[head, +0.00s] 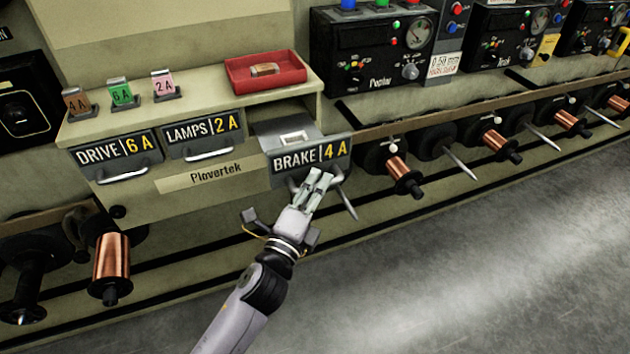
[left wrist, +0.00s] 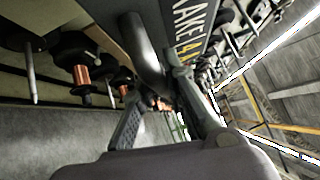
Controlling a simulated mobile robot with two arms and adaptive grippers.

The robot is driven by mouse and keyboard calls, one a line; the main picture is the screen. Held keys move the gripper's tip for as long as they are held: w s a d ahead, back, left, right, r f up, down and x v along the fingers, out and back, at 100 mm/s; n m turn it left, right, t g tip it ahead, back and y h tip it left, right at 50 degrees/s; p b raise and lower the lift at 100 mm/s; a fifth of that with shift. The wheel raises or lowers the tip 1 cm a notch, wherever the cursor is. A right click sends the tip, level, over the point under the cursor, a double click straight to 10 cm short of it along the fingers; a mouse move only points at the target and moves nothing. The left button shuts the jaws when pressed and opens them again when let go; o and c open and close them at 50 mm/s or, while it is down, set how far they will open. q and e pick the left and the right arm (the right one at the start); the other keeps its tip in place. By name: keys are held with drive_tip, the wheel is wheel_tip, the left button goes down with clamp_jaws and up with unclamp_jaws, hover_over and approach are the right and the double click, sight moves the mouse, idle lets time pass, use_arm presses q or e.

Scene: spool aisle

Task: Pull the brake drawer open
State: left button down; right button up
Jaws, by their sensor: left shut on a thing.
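The brake drawer (head: 311,158), labelled "BRAKE 4 A", stands partly out from the beige cabinet, and its inside shows behind the front. A pale piece lies inside it. My left gripper (head: 318,182) is at the handle under the label and is shut on it. My fingers hide most of the handle in the head view. In the left wrist view the dark handle bar (left wrist: 146,58) runs down to my left gripper (left wrist: 160,108), below the drawer front (left wrist: 190,28). My right gripper is not in view.
The drive drawer (head: 118,158) and lamps drawer (head: 203,138) are shut. A red tray (head: 240,82) and several coloured fuses stand on the cabinet top. Copper spools (head: 402,175) on spindles line the wall to the right. The floor in front is clear.

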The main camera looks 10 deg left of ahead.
use_arm(q)
drive_tip(key=shift+f, duration=0.1)
drive_tip(key=c, duration=1.6)
unclamp_jaws()
drive_tip(key=v, duration=1.2)
